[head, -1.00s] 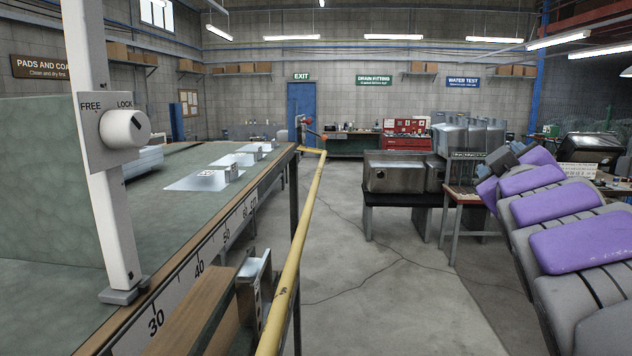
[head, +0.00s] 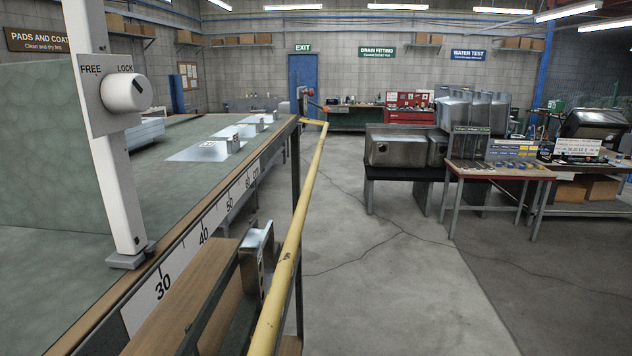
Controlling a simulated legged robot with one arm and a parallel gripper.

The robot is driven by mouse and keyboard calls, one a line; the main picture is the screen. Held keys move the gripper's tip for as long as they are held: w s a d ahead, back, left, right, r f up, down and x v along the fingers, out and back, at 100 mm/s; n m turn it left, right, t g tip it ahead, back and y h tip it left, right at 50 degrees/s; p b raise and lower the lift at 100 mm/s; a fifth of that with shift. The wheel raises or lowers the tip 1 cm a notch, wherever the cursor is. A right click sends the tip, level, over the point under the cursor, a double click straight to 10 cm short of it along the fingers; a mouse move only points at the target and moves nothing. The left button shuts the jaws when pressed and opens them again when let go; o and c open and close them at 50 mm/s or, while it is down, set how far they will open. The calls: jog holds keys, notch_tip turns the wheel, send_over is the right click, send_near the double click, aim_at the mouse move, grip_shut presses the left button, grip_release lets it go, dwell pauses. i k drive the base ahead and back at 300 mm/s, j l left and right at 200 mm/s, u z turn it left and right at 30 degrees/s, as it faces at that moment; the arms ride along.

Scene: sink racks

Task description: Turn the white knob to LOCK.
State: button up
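The white knob (head: 124,93) is a round dial on a pale plate (head: 100,125) fixed to a white upright post (head: 117,200) at the left. The plate reads FREE to the left above the knob and LOCK to the right above it. A short dark mark shows on the knob's face; I cannot tell for sure which label it points to. Nothing touches the knob. My gripper is not in view.
The post stands on a green-topped bench (head: 185,205) with a centimetre scale (head: 215,220) along its edge. A yellow rail (head: 300,220) runs beside the bench. Metal sinks (head: 395,150) and a parts table (head: 500,172) stand right. The concrete floor (head: 400,290) between is clear.

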aim_at(120, 93)
jog(key=u, duration=1.5)
